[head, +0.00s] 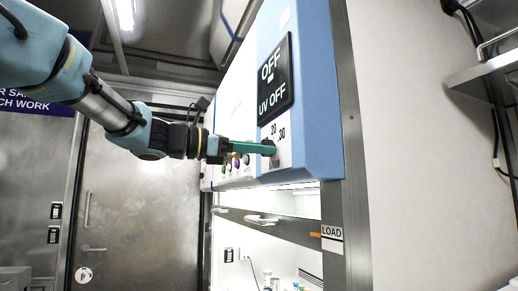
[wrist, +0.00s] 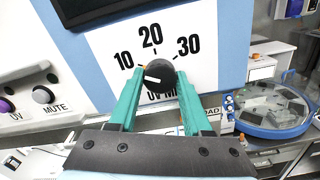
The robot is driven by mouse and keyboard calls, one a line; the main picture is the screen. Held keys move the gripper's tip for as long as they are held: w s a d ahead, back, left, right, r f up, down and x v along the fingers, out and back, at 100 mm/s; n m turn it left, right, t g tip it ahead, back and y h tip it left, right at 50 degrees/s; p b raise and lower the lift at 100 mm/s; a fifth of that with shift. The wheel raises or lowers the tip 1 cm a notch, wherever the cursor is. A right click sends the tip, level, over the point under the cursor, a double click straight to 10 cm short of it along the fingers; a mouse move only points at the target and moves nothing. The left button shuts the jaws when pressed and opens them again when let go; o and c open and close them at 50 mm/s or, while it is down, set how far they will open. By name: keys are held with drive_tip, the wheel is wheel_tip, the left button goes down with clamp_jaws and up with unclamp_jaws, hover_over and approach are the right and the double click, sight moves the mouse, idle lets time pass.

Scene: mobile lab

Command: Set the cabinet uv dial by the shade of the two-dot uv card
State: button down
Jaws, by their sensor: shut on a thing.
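The uv dial (wrist: 160,72) is a round black knob with a white pointer line, on a white plate (wrist: 100,45) marked 10, 20 and 30. My gripper (wrist: 160,80), with teal fingers, is shut on the dial, one finger on each side. The fingers hide part of the lettering below it. In the head view my gripper (head: 265,148) reaches from the left to the cabinet front (head: 310,95), and the dial is mostly hidden. I make out no two-dot uv card in either view.
A dark display (head: 275,80) above the plate reads OFF and UV OFF. UV and MUTE buttons (wrist: 43,95) are left of the dial. Below is the lit cabinet opening (head: 260,235). A blue round device (wrist: 275,105) stands at right in the wrist view.

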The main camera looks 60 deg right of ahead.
drive_tip(key=shift+f+m+b, duration=0.15)
drive_tip(key=shift+m+b, duration=0.25)
drive_tip(key=shift+b, duration=0.25)
drive_tip(key=shift+m+b, duration=5.5)
drive_tip(key=shift+b, duration=0.3)
drive_tip(key=shift+c, duration=1.7)
unclamp_jaws()
